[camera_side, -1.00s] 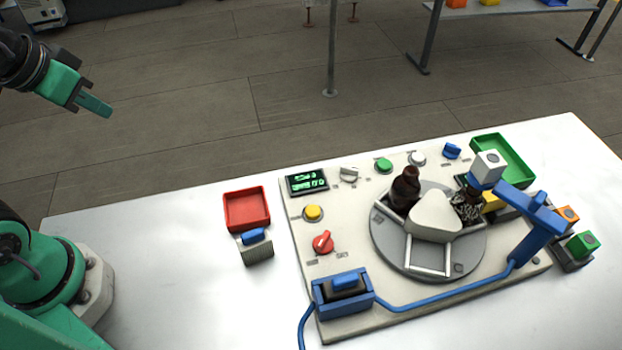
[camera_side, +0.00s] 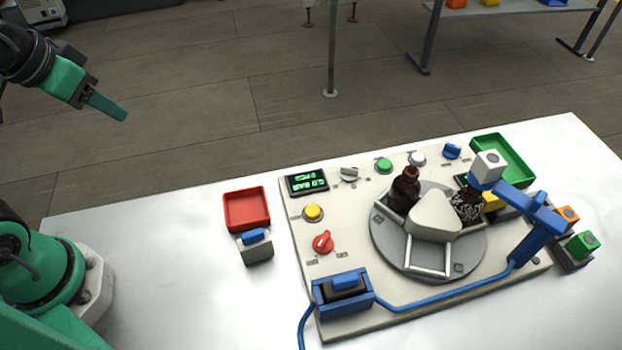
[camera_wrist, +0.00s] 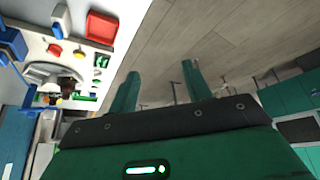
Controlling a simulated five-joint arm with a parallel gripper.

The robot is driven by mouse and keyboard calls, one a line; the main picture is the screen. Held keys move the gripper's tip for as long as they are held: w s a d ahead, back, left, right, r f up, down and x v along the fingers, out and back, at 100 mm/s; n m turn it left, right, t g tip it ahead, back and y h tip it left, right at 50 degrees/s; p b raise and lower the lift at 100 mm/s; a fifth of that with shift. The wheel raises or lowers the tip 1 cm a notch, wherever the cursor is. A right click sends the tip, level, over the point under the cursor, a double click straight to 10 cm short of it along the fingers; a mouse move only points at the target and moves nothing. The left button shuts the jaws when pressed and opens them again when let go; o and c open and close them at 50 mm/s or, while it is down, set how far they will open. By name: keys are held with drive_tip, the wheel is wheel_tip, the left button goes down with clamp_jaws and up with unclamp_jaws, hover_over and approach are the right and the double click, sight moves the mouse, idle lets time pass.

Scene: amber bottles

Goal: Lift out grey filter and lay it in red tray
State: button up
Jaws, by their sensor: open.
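A blue housing (camera_side: 327,309) stands at the front left corner of the pale machine plate. A dark block with a blue grip on top (camera_side: 345,282) sits in it; its lower part is hidden. A grey block with a blue grip (camera_side: 256,249) stands on the table just in front of the red tray (camera_side: 231,229). I cannot tell for sure which block is the grey filter. The red tray looks empty and also shows in the wrist view (camera_wrist: 101,28). My gripper (camera_side: 119,112) is high at the upper left, away from these things. Its fingers (camera_wrist: 160,88) are apart with nothing between them.
A turntable (camera_side: 391,248) carries amber bottles (camera_side: 404,190) around a white hub. A blue arm (camera_side: 535,225) rises at the right of the plate. A blue hose runs along the front. A green tray (camera_side: 510,165) is at the back right. The white table's left part is clear.

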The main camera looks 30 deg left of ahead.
drive_tip(key=w+d+r+m+g+h, duration=0.1)
drive_tip(key=w+d+m+g, duration=0.15)
drive_tip(key=w+d, duration=0.5)
drive_tip(key=m+g+y, duration=0.1)
drive_tip(key=m+g, duration=0.2)
drive_tip(key=m, duration=0.3)
hover_over(346, 278)
wheel_tip(346, 278, down, 9)
drive_tip(key=shift+s+a+f, duration=0.1)
drive_tip(key=shift+f, duration=0.1)
drive_tip(key=shift+s+f, duration=0.1)
drive_tip(key=shift+f, duration=1.3)
drive_tip(key=shift+f, duration=2.6)
